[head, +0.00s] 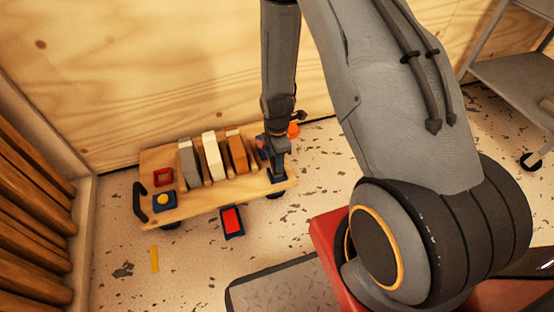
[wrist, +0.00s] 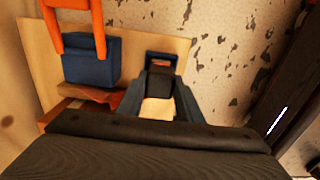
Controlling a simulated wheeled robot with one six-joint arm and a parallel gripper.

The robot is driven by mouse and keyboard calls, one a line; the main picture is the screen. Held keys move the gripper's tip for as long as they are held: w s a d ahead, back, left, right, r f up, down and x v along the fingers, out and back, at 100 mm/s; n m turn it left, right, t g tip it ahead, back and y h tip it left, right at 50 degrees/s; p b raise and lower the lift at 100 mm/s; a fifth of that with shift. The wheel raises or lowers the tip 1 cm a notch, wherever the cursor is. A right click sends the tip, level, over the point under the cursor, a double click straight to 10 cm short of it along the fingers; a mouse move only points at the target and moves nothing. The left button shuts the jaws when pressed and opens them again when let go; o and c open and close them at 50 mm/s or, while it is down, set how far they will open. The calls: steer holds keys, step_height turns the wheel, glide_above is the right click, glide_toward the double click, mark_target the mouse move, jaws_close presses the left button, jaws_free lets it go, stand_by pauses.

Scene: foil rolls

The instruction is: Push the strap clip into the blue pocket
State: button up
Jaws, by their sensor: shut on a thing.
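My gripper (head: 279,160) points down at the right end of a wooden cart deck. In the wrist view my gripper (wrist: 160,84) is shut on a dark piece that looks like the strap clip (wrist: 160,80). A cream patch shows between the fingers, nearer the camera. The blue pocket (head: 278,177) lies on the deck directly under the fingertips. Its blue rim (wrist: 162,55) shows just beyond the clip in the wrist view, with a reddish patch at its mouth. I cannot tell whether the clip's tip is inside the pocket or just above it.
Grey, white and orange upright pieces (head: 212,156) stand on the deck (head: 200,207). A blue block (wrist: 90,60) with an orange handle is close to my gripper. A red frame (head: 162,177) and a blue piece with a yellow disc (head: 164,200) sit at the left. Plywood wall behind.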

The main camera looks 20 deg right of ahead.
steer(key=shift+f, duration=0.4)
stand_by(0.5)
steer(key=o, duration=1.1)
steer(key=shift+o, duration=0.2)
steer(key=shift+r, duration=0.1)
steer(key=shift+r+p, duration=3.25)
steer(key=shift+r, duration=0.65)
